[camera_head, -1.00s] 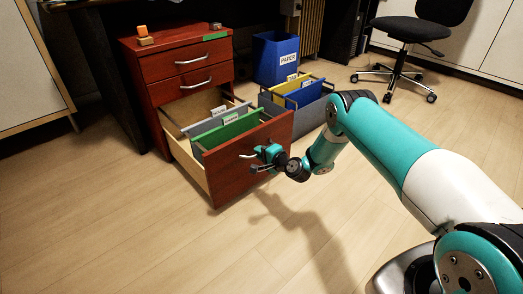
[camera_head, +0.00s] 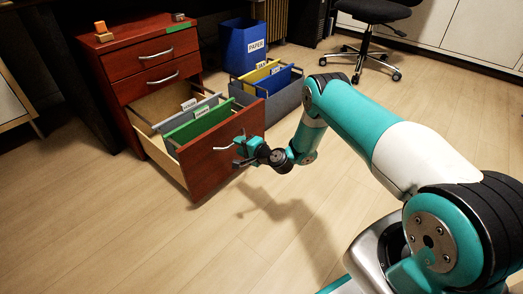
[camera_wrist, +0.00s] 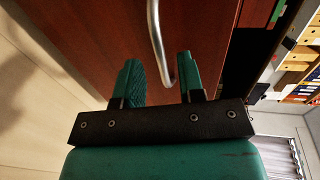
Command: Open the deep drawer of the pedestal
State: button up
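The pedestal (camera_head: 146,60) is a red-brown wooden cabinet under a dark desk at the left in the head view. Its deep bottom drawer (camera_head: 205,166) is pulled far out, with a green and a grey hanging folder inside. The two upper drawers are shut. My gripper (camera_head: 240,150) is at the front of the deep drawer, beside its metal bar handle (camera_head: 223,148). In the wrist view, my gripper (camera_wrist: 158,72) has its two teal fingers apart. The handle (camera_wrist: 158,30) shows ahead of the gap between them, and nothing is gripped.
A blue paper bin (camera_head: 244,45) and a grey box (camera_head: 268,90) with yellow and blue folders stand right of the pedestal. An office chair (camera_head: 372,45) is at the back. The wooden floor in front of the drawer is clear.

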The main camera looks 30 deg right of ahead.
jog(key=p+v, duration=1.2)
jog(key=v, duration=0.2)
